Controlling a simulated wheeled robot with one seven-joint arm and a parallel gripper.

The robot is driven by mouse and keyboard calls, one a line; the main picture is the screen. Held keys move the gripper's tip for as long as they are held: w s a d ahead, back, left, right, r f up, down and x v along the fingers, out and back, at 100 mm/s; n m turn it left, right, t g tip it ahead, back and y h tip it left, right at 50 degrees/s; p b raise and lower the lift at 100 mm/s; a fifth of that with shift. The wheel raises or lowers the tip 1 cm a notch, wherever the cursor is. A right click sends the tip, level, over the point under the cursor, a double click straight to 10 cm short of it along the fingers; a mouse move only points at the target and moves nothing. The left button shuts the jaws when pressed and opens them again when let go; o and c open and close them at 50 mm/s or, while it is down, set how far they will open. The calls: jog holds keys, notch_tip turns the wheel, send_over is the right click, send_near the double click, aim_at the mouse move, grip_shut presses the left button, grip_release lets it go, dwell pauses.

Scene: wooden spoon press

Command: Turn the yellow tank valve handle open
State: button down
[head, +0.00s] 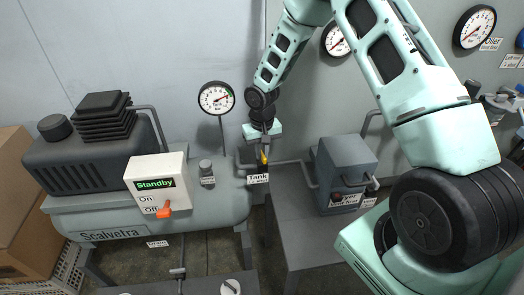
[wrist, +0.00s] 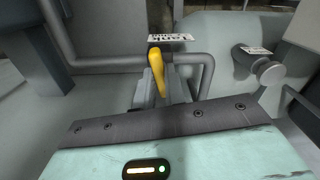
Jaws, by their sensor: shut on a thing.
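The yellow tank valve handle (wrist: 157,72) stands between my gripper's fingers in the wrist view. Its wide end is at the top and its narrow end points down, slightly tilted. A small part of the handle (head: 263,158) shows in the head view, just above the white Tank label (head: 258,179). My gripper (wrist: 160,88) reaches down to the handle from above and is shut on it. The fingers partly hide the handle's lower end and the valve body.
A grey compressor tank (head: 110,218) with a Standby switch box (head: 158,184) stands to the left. Grey pipes (wrist: 110,64) run close around the valve. A grey box unit (head: 345,170) is to the right. A pressure gauge (head: 216,98) stands behind.

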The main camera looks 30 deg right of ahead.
jog(key=n, duration=0.4)
jog(key=shift+w+r+n+p, duration=0.1)
jog(key=shift+n+p, duration=0.2)
jog(key=shift+p, duration=0.05)
jog(key=n, duration=0.3)
jog(key=shift+n+p, duration=0.35)
jog(key=shift+n, duration=0.05)
jog(key=n+p, duration=0.1)
jog(key=n, duration=0.3)
jog(key=shift+n+p, duration=0.35)
jog(key=shift+n, duration=1.25)
jog(key=c, duration=1.5)
grip_release()
jog(key=shift+o, duration=0.2)
notch_tip(320, 180, up, 17)
jog(key=b, duration=0.1)
jog(key=shift+r+b, duration=0.2)
jog(key=shift+b, duration=0.2)
